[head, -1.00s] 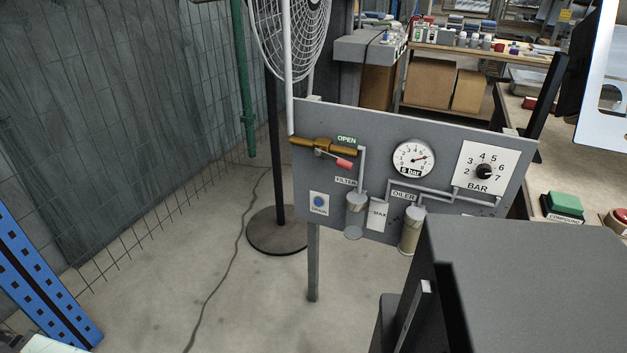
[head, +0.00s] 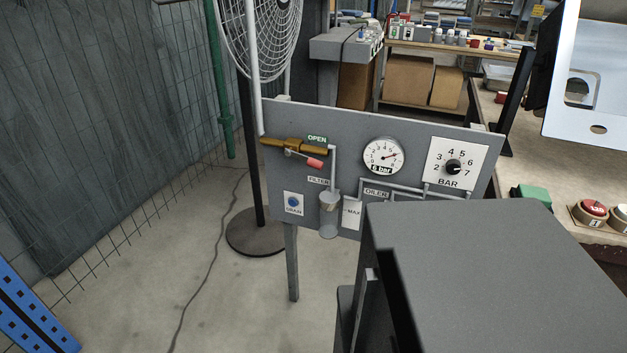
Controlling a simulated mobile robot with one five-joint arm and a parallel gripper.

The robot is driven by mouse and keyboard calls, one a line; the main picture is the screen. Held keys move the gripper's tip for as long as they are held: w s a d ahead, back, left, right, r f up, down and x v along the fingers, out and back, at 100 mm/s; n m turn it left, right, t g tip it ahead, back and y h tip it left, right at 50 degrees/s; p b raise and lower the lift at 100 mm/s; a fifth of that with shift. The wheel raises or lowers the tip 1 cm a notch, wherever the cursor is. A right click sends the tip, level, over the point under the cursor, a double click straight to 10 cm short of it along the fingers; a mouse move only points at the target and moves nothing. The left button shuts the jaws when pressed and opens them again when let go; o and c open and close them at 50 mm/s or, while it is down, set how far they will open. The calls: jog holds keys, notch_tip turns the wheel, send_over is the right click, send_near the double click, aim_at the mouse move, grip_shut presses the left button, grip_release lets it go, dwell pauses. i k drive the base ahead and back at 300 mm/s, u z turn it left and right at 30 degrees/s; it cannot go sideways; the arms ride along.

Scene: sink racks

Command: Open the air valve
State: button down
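The air valve (head: 293,145) is a brass fitting at the upper left of a grey panel (head: 360,140). Its lever has a red handle (head: 314,163) that slants down to the right from the valve body. A green OPEN label (head: 317,139) sits just above and right of the valve. A white pipe comes down into the valve's left end. A round gauge (head: 384,156) labelled 6 bar is to the right, its needle pointing to the upper right. My gripper is not visible in the head view. A dark grey block, which may be part of my body, hides the panel's lower right.
A standing fan (head: 262,40) with a round base (head: 256,232) is behind the panel's left side. A blue perforated post (head: 30,310) is at lower left.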

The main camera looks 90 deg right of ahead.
aim_at(315, 163)
jog(key=k, duration=1.6)
jog(key=u, duration=0.75)
jog(key=i, duration=1)
